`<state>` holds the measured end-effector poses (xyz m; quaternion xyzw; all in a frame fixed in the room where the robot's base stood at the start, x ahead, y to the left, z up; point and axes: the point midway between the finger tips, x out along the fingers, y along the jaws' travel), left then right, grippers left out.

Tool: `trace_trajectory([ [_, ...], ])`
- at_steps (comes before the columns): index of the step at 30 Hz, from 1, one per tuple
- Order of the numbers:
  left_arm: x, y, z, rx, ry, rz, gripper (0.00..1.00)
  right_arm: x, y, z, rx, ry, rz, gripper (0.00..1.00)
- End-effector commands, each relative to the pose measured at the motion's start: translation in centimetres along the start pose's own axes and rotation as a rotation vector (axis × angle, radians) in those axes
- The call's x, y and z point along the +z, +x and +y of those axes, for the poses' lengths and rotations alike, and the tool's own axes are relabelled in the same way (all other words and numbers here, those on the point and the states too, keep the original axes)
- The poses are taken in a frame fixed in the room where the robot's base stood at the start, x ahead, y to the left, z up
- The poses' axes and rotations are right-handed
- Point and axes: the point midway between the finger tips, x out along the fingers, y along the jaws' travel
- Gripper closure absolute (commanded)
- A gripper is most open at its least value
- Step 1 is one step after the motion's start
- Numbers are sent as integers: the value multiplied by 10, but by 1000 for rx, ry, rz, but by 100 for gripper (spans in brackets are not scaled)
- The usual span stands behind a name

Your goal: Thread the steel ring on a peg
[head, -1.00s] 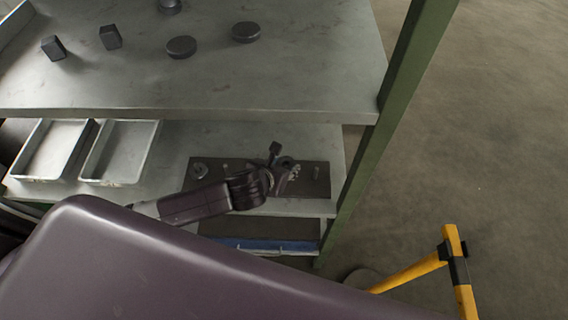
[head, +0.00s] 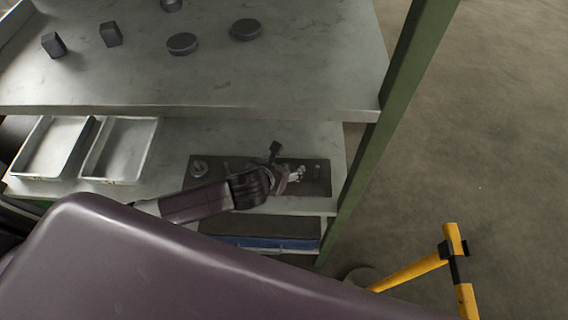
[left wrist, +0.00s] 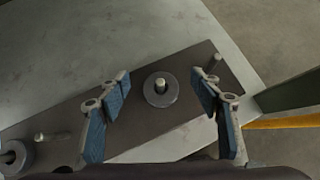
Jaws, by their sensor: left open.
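In the left wrist view a steel ring (left wrist: 160,90) sits around an upright peg (left wrist: 160,83) on a dark board (left wrist: 185,130). It appears to lie flat on the board. My left gripper (left wrist: 160,80) is open, its blue-padded fingers on either side of this ring and apart from it. A bare peg (left wrist: 214,63) stands to the right and another (left wrist: 40,138) to the left. A second ring-like piece (left wrist: 12,156) is at the far left. In the head view my left gripper (head: 295,173) is over the right half of the board (head: 320,186). My right gripper is out of view.
The board lies on a lower shelf (head: 170,150), with two trays (head: 119,176) to the left. The upper shelf (head: 300,80) overhangs behind and carries several dark pieces. A green post (head: 375,150) stands at right. A yellow barrier (head: 455,245) stands on the floor.

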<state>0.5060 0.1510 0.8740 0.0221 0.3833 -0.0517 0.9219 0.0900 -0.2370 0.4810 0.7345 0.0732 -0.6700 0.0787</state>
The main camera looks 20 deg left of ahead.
Motion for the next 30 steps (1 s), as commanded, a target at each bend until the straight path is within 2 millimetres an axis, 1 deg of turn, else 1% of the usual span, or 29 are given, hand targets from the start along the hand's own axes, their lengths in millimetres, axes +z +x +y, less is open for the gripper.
trace_trajectory([
  [4, 0, -7, 0, -2, 1, -2, 41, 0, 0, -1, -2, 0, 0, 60],
  [7, 0, -19, 0, -1, 1, -2, 41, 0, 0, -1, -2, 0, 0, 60],
  [15, 0, -72, 0, -2, 2, -3, 41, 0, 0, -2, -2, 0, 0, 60],
  [21, 1, -104, 0, -2, 1, -3, 41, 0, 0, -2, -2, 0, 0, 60],
  [25, 1, -116, 0, -1, 1, -3, 41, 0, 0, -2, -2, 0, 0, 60],
  [30, 1, -120, 0, -1, 0, -3, 41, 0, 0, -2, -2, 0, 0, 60],
])
